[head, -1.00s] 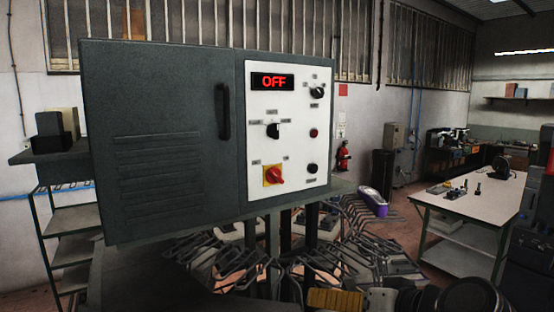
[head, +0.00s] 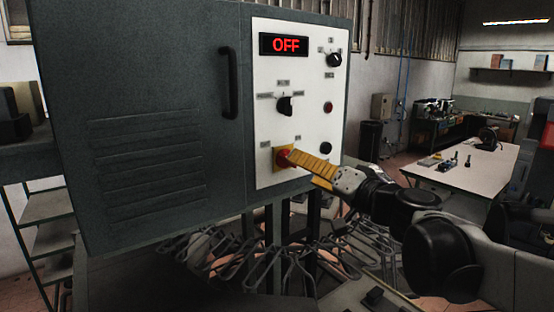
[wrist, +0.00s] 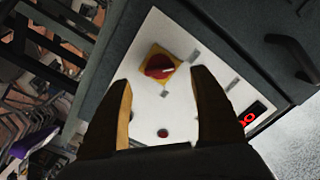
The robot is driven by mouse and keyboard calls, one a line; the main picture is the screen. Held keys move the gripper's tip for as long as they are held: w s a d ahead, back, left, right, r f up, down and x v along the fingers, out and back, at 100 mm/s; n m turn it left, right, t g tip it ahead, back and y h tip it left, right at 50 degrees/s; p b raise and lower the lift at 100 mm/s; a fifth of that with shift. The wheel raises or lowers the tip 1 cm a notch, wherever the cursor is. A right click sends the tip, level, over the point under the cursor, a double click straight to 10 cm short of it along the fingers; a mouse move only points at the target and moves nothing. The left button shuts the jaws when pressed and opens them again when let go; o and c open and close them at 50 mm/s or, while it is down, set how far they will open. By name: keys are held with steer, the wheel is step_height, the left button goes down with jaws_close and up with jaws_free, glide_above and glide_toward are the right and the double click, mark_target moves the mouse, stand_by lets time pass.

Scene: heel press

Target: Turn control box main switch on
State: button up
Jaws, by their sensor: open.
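The control box (head: 150,60) is a dark grey cabinet with a white panel (head: 300,85) on its right side. Its display (head: 284,45) reads OFF in red. The main switch (head: 281,157) is a red rotary knob on a yellow plate at the panel's lower left, and it also shows in the wrist view (wrist: 159,66). My gripper (head: 293,160) has yellow fingers and reaches in from the right, in front of the switch and partly covering it. In the wrist view my gripper (wrist: 163,90) is open and empty, with the knob beyond and between its fingertips. I see no contact.
Black selector knobs (head: 285,105) and a small red button (head: 328,107) are on the panel. A black door handle (head: 229,83) stands out to the left. Wire racks (head: 270,250) are below the box. A white workbench (head: 480,170) stands at the right.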

mark_target(290, 164)
steer(key=x, duration=0.6)
steer(key=shift+w+a+f+p, duration=0.1)
steer(key=shift+w+a+p, duration=0.15)
steer(key=shift+p, duration=0.15)
steer(key=shift+d, duration=0.1)
steer(key=c, duration=1.2)
